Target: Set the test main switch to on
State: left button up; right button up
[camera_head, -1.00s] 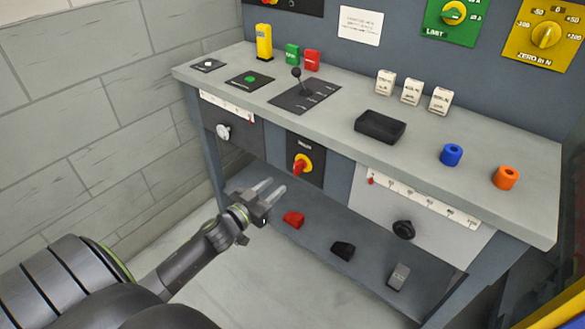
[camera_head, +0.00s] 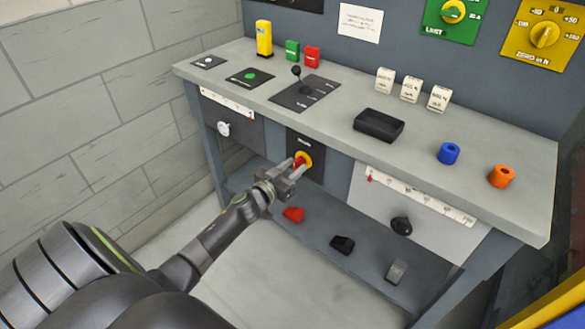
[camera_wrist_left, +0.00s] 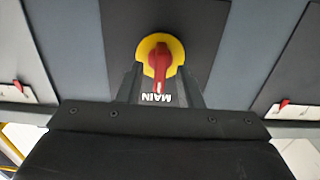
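The main switch (camera_head: 302,161) is a red handle on a yellow round plate, set in a black panel on the bench front. In the left wrist view the red handle (camera_wrist_left: 161,62) points toward the upside-down word MAIN. My left gripper (camera_head: 296,167) is right in front of the switch, its fingers reaching toward the handle. In the left wrist view the two fingers (camera_wrist_left: 160,85) stand apart, one on each side of the handle's lower part, with gaps visible. Whether they touch it cannot be told. My right gripper is in neither view.
The bench top (camera_head: 300,125) overhangs the switch panel. A white dial (camera_head: 223,129) sits to the left and a black knob (camera_head: 401,226) to the right. Red (camera_head: 293,214), black (camera_head: 342,244) and grey (camera_head: 396,271) pedals are on the lower shelf.

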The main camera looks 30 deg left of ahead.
pick_arm(q)
grip_shut()
